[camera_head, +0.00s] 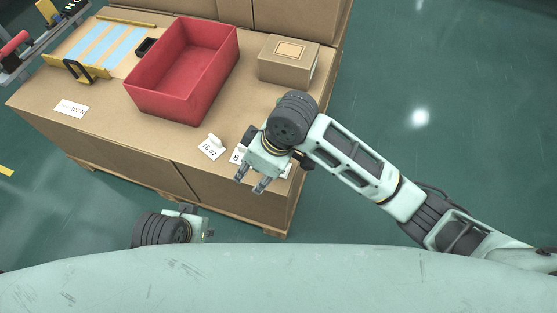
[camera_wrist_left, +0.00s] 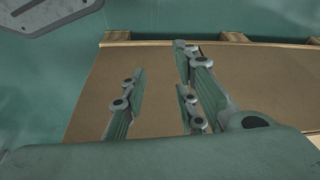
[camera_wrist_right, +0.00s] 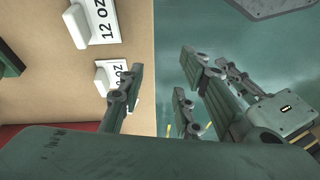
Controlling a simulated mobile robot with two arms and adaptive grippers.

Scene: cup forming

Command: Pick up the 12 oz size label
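The 12 oz label (camera_wrist_right: 104,20) is a white card with black print and a pale upright tab, on brown cardboard in the upper left of the right wrist view. A second label (camera_wrist_right: 120,68) lies below it, its number partly covered by a finger. In the head view my right gripper (camera_head: 252,184) is over the front right edge of the cardboard and covers part of the label row. I cannot pick out the 12 oz label there. My right gripper's fingers (camera_wrist_right: 158,76) are apart and empty, beside the labels. My left gripper (camera_wrist_left: 160,90) is open and empty, low in front of the cardboard stack.
A 26 oz label (camera_head: 210,148) and an 8 oz label (camera_head: 236,156) stand left of my right gripper. A red bin (camera_head: 184,70), a cardboard box (camera_head: 287,68) and a 100 N card (camera_head: 71,108) are on the cardboard top. Green floor (camera_head: 440,130) lies open to the right.

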